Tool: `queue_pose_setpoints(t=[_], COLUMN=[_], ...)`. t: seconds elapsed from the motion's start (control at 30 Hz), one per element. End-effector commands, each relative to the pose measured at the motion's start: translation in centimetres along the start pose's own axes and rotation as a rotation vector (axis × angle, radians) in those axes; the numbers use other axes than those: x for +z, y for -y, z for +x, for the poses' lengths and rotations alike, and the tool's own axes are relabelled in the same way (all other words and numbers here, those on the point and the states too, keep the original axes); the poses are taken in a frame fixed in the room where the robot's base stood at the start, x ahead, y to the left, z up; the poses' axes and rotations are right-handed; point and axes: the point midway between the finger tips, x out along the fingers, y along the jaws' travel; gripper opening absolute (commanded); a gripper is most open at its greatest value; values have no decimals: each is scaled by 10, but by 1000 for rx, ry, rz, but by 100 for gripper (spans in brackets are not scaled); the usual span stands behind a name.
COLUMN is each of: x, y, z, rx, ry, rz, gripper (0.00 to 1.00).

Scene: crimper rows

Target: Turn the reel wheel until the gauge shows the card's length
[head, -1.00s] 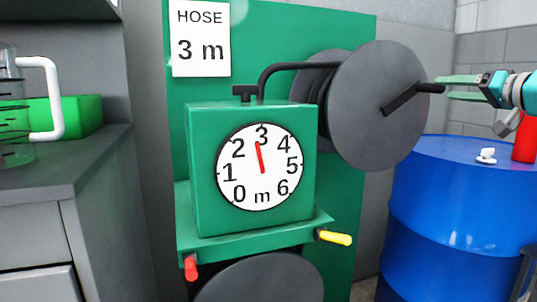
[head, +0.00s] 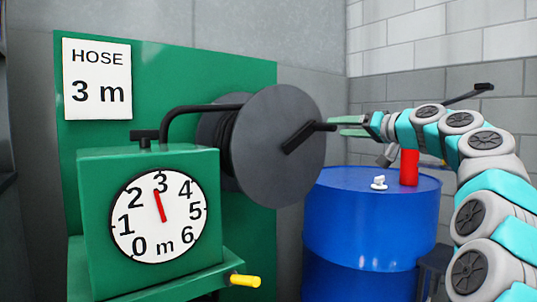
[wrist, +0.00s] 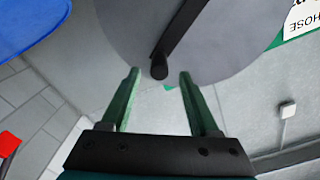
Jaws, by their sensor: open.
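The grey reel wheel (head: 272,150) stands at the right side of the green machine. Its black crank (head: 305,135) ends in a handle that points toward my gripper (head: 352,127). The gauge (head: 158,215) has a red needle just left of the 3, a little under 3 m. The card (head: 97,78) reads HOSE 3 m. My gripper is open, with its fingertips close to the handle's end. In the wrist view the handle (wrist: 159,70) lies between the open fingers, near their tips; I cannot tell whether they touch it.
A blue drum (head: 365,235) stands below my arm, with a red cylinder (head: 409,167) and a small white object (head: 379,182) on top. A yellow-tipped lever (head: 245,280) sticks out from the machine's shelf. A black hose pipe arches from the gauge box to the reel.

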Motion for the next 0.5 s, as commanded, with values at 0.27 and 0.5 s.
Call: queue_pose_setpoints(t=[0.27,0.5], x=[0,0], y=[0,-2], z=[-20,-12], rx=[-4,0], ry=[-8,-3], rz=[-330,-409], gripper=[62,62])
